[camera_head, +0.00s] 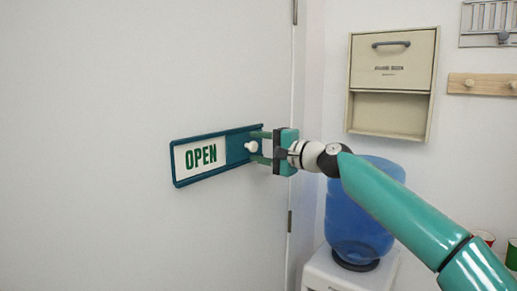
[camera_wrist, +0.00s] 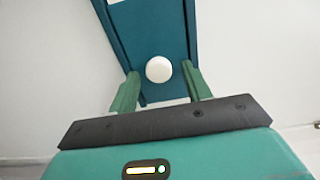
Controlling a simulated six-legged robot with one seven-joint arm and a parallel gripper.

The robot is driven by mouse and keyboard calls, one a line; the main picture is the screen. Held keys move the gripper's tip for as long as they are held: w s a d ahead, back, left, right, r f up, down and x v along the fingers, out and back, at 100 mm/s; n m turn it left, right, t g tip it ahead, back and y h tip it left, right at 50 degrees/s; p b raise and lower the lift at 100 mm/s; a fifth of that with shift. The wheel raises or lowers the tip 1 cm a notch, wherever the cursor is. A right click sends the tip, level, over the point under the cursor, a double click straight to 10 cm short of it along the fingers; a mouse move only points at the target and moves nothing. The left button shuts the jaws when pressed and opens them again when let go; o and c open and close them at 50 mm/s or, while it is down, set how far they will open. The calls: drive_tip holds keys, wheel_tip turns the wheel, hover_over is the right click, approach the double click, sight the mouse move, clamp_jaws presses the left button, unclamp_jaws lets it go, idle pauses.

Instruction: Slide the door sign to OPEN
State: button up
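The door sign (camera_head: 228,134) is a blue frame on the white door, tilted in the picture with its right end higher. Its left part shows a white panel with the green word OPEN (camera_head: 201,156). A blue slider part with a white round knob (camera_head: 251,146) is at the right end; the knob also shows in the wrist view (camera_wrist: 158,69). My gripper (camera_head: 258,147) is at the sign's right end. Its two green fingers stand on either side of the knob, with a gap on each side in the wrist view. It is open and holds nothing.
Right of the door, a blue water bottle (camera_head: 350,222) sits on a white dispenser (camera_head: 325,268), below my arm. A beige wall box (camera_head: 391,85) and a wooden peg rail (camera_head: 483,84) hang on the wall. Cups (camera_head: 484,238) stand at the lower right. The door left of the sign is clear.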

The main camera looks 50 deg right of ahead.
drive_tip(key=shift+s+a, duration=0.1)
drive_tip(key=shift+a, duration=0.05)
drive_tip(key=s, duration=1.3)
drive_tip(key=shift+s+d, duration=0.2)
drive_tip(key=shift+s, duration=0.15)
